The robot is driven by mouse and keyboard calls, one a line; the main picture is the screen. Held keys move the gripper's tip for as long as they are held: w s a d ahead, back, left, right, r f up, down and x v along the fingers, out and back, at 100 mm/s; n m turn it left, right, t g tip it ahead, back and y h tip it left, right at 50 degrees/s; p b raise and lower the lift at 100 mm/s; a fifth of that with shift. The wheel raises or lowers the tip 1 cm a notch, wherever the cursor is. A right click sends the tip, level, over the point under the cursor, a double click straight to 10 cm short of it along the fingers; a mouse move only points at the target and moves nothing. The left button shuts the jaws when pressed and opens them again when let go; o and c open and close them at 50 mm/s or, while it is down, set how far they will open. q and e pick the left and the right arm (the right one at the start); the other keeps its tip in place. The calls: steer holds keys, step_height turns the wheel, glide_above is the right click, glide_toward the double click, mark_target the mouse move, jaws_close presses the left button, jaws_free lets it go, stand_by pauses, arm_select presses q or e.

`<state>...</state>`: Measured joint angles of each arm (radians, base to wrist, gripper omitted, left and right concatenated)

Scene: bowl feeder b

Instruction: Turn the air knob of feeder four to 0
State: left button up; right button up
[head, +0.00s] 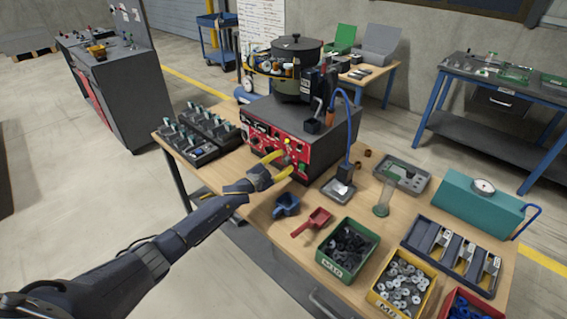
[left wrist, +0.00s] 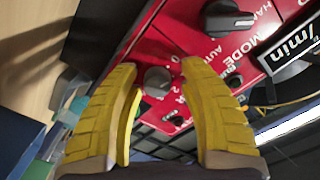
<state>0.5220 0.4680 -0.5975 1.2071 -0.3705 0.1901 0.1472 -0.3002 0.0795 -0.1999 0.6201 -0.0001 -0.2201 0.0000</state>
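The feeder's red control panel (head: 262,138) faces my left arm; it also fills much of the left wrist view (left wrist: 190,38). My left gripper (head: 288,162) is at its right part, with yellow fingers open. In the left wrist view the fingers (left wrist: 158,70) stand on either side of a small grey round knob (left wrist: 157,80), with gaps visible on both sides. White scale numbers show beside this knob. Its name label and exact pointer setting are not readable. My right gripper is not in view.
A black mode knob (left wrist: 230,20) sits close by on the panel. Around the feeder's bowl (head: 297,52) are a blue scoop (head: 286,204), a red scoop (head: 312,221), a green parts bin (head: 329,264) and dark trays (head: 199,133). A blue hose (head: 352,125) arches right of the panel.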

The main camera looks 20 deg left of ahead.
arm_select(q)
steer(key=shift+o, duration=0.6)
steer(key=shift+d, duration=0.2)
steer(key=shift+s, duration=0.1)
steer(key=v, duration=1.2)
steer(key=shift+a, duration=0.1)
